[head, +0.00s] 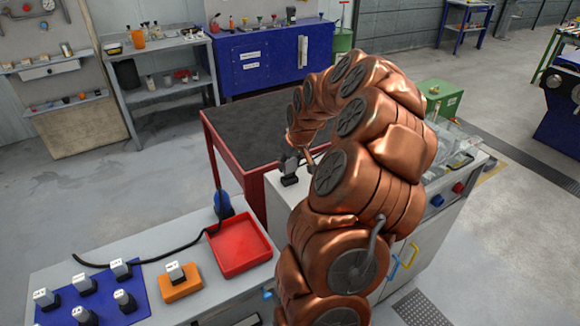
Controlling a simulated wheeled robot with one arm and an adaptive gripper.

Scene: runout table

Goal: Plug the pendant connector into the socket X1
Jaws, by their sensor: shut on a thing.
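My gripper (291,163) is at the end of my copper-coloured arm, low over the pale top of a cabinet (281,208). It is small and dark in the head view and partly hidden by my arm. It is shut on a small dark piece (289,180) at the cabinet top; I cannot tell whether this is the pendant connector. Several labelled grey connectors (120,269) stand on a blue mat (136,308) on the left bench. Another labelled connector (175,272) stands on an orange block (182,290). I cannot make out which part is socket X1.
A black cable (150,260) curves over the bench to a blue thing (223,204). A red tray (240,245) is empty. A red-framed table (245,130) with a clear dark top stands behind. A green box (440,97) is beyond my arm. Floor at left is clear.

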